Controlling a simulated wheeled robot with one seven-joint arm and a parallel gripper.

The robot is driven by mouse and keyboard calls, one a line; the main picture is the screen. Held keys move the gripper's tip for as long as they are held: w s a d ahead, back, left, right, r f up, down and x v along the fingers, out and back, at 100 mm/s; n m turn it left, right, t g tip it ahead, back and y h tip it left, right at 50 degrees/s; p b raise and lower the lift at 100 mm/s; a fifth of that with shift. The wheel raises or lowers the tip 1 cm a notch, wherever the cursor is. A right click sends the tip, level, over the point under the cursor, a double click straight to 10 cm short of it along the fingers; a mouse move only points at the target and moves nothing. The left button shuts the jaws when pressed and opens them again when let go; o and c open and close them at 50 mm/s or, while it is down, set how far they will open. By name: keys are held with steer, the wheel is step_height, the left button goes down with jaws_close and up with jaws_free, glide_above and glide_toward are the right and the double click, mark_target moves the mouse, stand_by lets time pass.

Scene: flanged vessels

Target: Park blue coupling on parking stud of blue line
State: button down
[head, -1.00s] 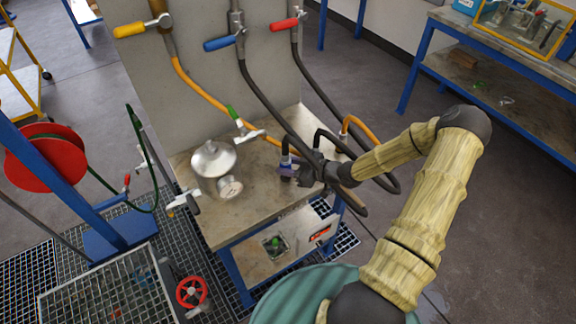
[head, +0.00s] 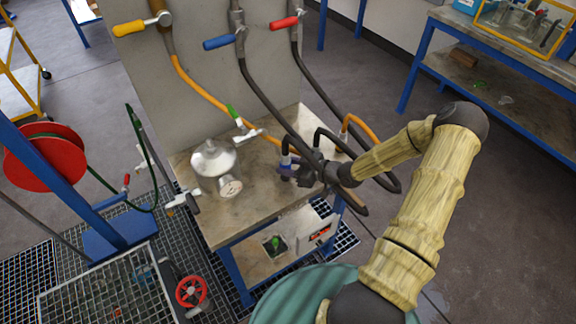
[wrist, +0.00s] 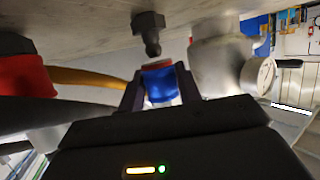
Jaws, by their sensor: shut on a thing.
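The blue coupling (wrist: 158,84), with a red end, sits between the two fingers of my gripper (wrist: 160,88) in the wrist view. My gripper is shut on it. In the head view my gripper (head: 292,172) is low over the worktable, and its fingers and wrist largely hide the coupling. A dark stud (wrist: 149,32) projects from the grey surface in the wrist view, just beyond the coupling's red end. They look apart, with the stud slightly left of the coupling's middle. The blue line's dark hose (head: 262,97) runs down from the blue-handled valve (head: 220,43).
Orange and dark hoses crowd around my gripper. A red part (wrist: 25,76) shows at left.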

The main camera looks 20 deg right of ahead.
steer(key=shift+f+b, duration=1.15)
steer(key=shift+f, duration=0.4)
steer(key=c, duration=0.9)
jaws_free()
steer(key=v, duration=1.7)
steer(key=shift+d+r+b, duration=0.15)
steer(key=shift+d+b, duration=0.05)
steer(key=shift+b, duration=0.1)
